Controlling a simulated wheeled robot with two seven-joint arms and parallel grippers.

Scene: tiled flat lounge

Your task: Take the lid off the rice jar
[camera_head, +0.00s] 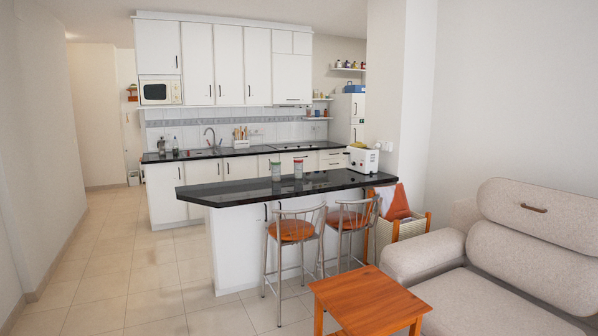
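Two small jars stand upright on the black counter (240,190) of the kitchen island. The left jar (276,172) has a greenish-grey top, and the right jar (298,170) has a red top. Both tops appear to be on. They are too small and far off to tell which one holds rice. Neither of my grippers is in view.
Two bar stools (290,230) stand at the island's near side. A wooden side table (370,300) and a beige sofa (500,260) fill the right front. A white toaster (363,159) is at the counter's right end. Tiled floor (110,290) is clear on the left.

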